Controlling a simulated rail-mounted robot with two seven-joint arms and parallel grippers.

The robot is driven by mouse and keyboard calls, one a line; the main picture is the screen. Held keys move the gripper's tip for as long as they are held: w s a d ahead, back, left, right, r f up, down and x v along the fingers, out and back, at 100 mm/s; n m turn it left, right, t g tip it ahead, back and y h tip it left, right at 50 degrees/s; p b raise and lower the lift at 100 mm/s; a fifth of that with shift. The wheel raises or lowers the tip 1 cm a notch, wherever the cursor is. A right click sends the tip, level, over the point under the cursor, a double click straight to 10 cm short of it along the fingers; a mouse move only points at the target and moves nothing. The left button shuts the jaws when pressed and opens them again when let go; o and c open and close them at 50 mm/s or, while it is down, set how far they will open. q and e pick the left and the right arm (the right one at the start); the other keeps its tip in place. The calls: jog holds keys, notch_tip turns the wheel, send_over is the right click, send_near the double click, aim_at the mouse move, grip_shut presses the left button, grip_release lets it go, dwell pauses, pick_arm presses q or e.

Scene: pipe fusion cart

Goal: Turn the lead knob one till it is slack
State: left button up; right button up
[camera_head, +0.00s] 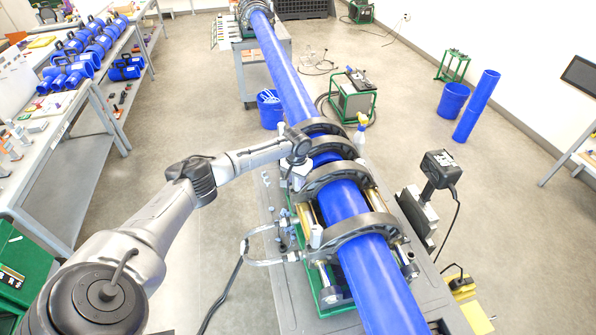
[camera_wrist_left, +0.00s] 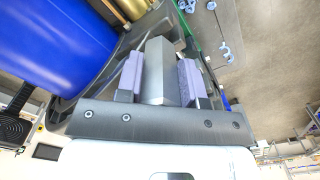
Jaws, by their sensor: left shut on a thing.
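The lead knob one, a grey faceted post, stands between the two purple-padded fingers of my left gripper in the left wrist view (camera_wrist_left: 158,72). My left gripper (camera_wrist_left: 160,85) is shut on this knob. In the head view my left gripper (camera_head: 296,176) is at the left side of the black clamp rings, beside the blue pipe (camera_head: 345,200). The knob is too hidden by my wrist to make out there. How tight or slack it is cannot be told. My right gripper is not in view.
Another clamp ring (camera_head: 362,228) with a light knob (camera_head: 316,236) sits nearer on the green-framed cart. A clear hose loop (camera_head: 262,245) sticks out at left. A black boxy device (camera_head: 440,168) stands at right. Floor left of the cart is free.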

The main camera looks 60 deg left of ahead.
pick_arm(q)
jog(key=shift+d+r+n+p, duration=0.1)
jog(key=shift+r+n+p, duration=0.15)
jog(key=shift+n+p, duration=0.6)
jog(key=shift+c, duration=0.3)
jog(key=shift+n+p, duration=0.25)
jog(key=shift+p, duration=0.65)
jog(key=shift+f+n+p, duration=0.2)
jog(key=shift+n+p, duration=0.1)
jog(key=shift+n, duration=0.1)
jog(key=shift+d+r+n+p, duration=0.15)
jog(key=shift+n+p, duration=0.45)
jog(key=shift+p, duration=0.35)
jog(key=shift+w+n+p, duration=0.1)
jog(key=shift+n+p, duration=0.4)
jog(key=shift+n, duration=0.1)
jog(key=shift+f+n, duration=0.2)
jog(key=shift+n, duration=0.1)
